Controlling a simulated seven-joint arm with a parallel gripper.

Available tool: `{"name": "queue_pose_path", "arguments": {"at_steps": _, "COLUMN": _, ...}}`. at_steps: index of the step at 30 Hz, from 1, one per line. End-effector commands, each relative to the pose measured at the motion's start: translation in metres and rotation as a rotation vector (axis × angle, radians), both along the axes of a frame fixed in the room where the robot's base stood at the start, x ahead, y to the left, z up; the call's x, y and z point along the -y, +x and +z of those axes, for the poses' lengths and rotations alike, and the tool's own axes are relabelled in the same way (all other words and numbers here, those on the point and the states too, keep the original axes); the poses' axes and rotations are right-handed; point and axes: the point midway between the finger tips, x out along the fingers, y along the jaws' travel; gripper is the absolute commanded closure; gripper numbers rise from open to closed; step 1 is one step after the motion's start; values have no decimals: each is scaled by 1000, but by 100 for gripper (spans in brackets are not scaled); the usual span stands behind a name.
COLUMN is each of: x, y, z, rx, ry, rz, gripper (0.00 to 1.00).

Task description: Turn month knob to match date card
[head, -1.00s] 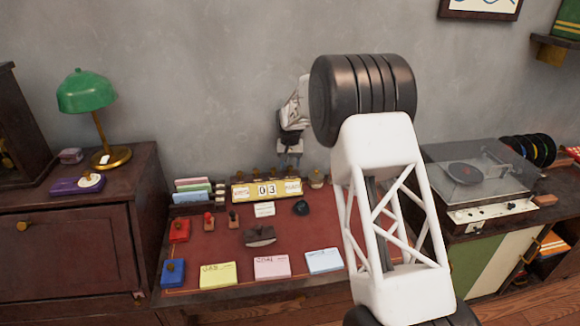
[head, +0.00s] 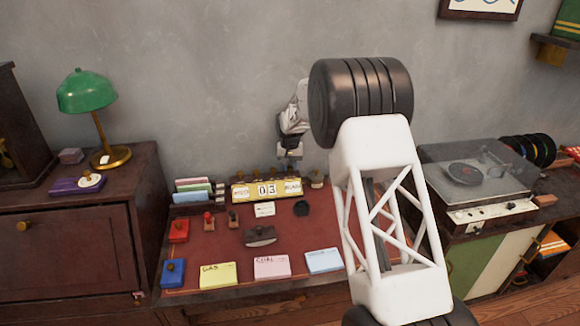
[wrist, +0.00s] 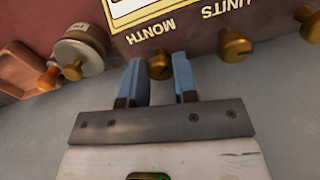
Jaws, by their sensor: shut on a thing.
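The desk calendar (head: 252,199) is a yellow-fronted block at the back of the desk, with a day window, "03" in the middle and a month window (head: 293,188) on the right. The month lettering is too small to read surely. A small white date card (head: 264,209) stands in front of it; its writing is illegible. In the wrist view the brass month knob (wrist: 160,66) sits beside the word MONTH. My gripper (wrist: 160,78) is shut on it, one blue-grey finger on each side. In the head view my gripper (head: 289,152) is small, above the calendar's right part.
The units knob (wrist: 234,45) is close beside my gripper, and a round metal-and-cream item (wrist: 82,48) is on the other side. The desk holds stamps (head: 208,219), a blotter (head: 260,237) and several coloured note pads (head: 272,267). A green lamp (head: 86,90) stands left.

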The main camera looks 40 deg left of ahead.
Motion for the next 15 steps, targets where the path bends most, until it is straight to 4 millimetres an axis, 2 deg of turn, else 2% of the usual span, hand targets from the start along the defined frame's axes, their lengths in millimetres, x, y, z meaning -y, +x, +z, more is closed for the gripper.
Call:
{"name": "queue_pose_path", "arguments": {"at_steps": 5, "x": 0, "y": 0, "z": 1, "rx": 0, "ry": 0, "rz": 65, "gripper": 96}}
{"name": "queue_pose_path", "arguments": {"at_steps": 15, "x": 0, "y": 0, "z": 1, "rx": 0, "ry": 0, "rz": 302, "gripper": 96}}
